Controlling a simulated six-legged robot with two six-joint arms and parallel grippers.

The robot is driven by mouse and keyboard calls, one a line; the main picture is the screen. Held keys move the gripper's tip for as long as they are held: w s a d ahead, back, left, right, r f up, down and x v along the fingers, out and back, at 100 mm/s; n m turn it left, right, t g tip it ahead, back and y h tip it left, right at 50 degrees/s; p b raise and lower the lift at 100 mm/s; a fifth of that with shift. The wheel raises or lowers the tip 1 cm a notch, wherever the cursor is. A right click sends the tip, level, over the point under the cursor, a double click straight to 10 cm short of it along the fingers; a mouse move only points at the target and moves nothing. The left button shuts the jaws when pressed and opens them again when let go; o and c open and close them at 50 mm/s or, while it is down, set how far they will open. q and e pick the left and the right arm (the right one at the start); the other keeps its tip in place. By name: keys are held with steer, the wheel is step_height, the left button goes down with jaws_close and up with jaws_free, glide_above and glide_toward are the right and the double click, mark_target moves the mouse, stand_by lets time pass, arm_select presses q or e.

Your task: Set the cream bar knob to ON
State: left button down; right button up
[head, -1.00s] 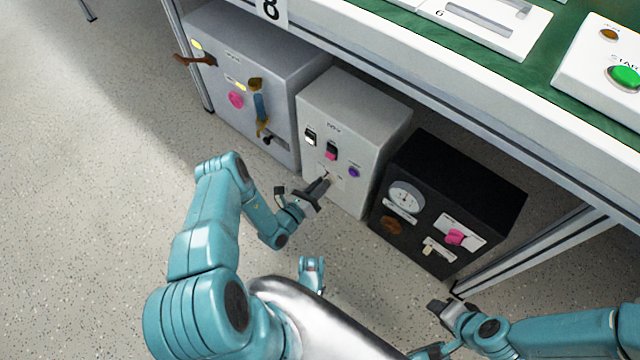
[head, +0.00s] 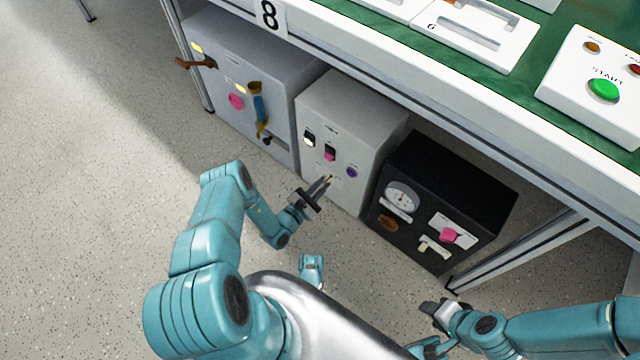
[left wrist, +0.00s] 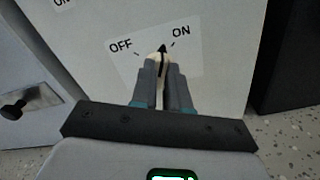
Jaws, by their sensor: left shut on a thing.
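The cream bar knob (left wrist: 154,57) is on a white label on the front of the middle light-grey box (head: 345,115). In the left wrist view its black pointer points up and slightly right, between the OFF and ON marks and nearer ON. My left gripper (left wrist: 162,66) is shut on the knob, with a finger on each side; the fingers hide much of it. In the head view the left gripper (head: 326,181) reaches the lower front of this box, and the knob is mostly hidden. My right gripper (head: 438,308) is at the lower right, away from the boxes; its jaw opening is unclear.
A grey box (head: 240,55) with levers and a pink knob stands to the left. A black box (head: 450,180) with a gauge and pink knob stands to the right. The table edge (head: 420,65) overhangs the boxes. Open floor (head: 90,200) lies at left.

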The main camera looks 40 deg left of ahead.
arm_select(q)
steer(key=shift+d+m+p, duration=0.1)
steer(key=shift+m+p, duration=0.35)
steer(key=shift+m, duration=1.45)
arm_select(e)
steer(key=shift+s+r, duration=0.4)
steer(key=shift+r, duration=0.15)
arm_select(q)
steer(key=shift+f, duration=0.1)
arm_select(e)
steer(key=shift+a, duration=0.1)
arm_select(q)
steer(key=c, duration=1.1)
jaws_free()
steer(key=s+p, duration=0.1)
steer(key=s, duration=0.4)
steer(key=s+a+p, duration=0.1)
steer(key=s+p, duration=0.1)
steer(key=s, duration=0.4)
steer(key=s+p, duration=0.1)
steer(key=s, duration=0.4)
steer(key=shift+s+a, duration=0.15)
steer(key=shift+s, duration=0.05)
arm_select(e)
steer(key=shift+g, duration=0.4)
steer(key=r, duration=0.1)
steer(key=s+r, duration=0.1)
steer(key=r, duration=0.2)
steer(key=shift+s+a, duration=0.25)
steer(key=shift+a, duration=0.1)
